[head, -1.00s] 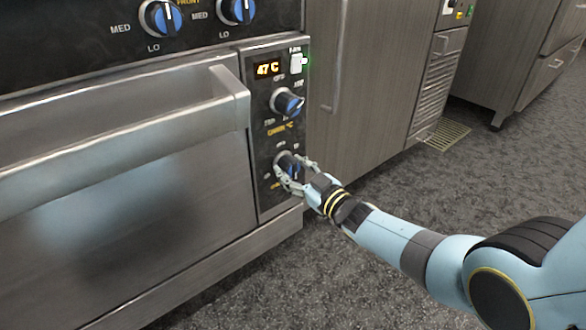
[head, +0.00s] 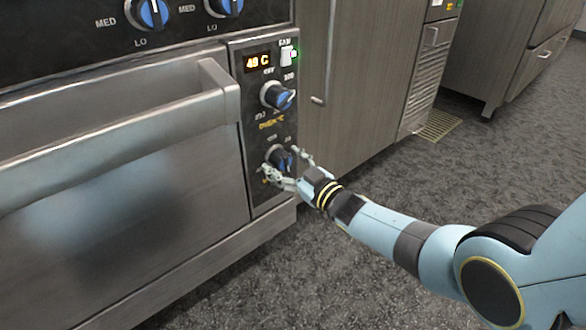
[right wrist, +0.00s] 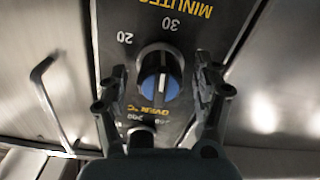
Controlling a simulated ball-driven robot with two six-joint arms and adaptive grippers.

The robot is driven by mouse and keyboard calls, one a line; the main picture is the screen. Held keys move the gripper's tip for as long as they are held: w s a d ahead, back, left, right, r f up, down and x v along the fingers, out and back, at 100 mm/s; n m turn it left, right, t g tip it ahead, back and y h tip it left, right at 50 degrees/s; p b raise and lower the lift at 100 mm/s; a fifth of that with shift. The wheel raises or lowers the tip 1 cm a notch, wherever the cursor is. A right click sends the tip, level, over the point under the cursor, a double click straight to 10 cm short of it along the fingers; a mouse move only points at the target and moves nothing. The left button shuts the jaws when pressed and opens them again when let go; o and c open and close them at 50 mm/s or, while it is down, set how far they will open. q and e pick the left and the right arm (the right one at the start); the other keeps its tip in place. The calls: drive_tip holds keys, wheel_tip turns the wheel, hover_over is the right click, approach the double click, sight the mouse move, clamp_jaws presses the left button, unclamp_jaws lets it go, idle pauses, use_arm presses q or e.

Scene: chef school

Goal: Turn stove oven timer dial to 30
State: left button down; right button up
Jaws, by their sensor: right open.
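The timer dial (head: 281,158) is the lower black and blue knob on the oven's right control panel, below the orange oven °C label. In the right wrist view the timer dial (right wrist: 158,78) appears upside down, with "MINUTES", 30 and 20 above it in the picture. Its white line stands roughly vertical in that view. My right gripper (head: 284,168) is open in front of the panel, its fingers on either side of the dial. In the wrist view gaps show between the dial and both fingers (right wrist: 160,72). My left gripper is not in view.
The oven temperature dial (head: 278,96) sits above the timer, under a display (head: 257,63) reading about 49 C. The oven door handle (head: 150,130) juts out left of the panel. A wooden cabinet (head: 350,90) stands to the right. The floor in front is clear.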

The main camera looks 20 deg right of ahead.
drive_tip(key=v, duration=1.2)
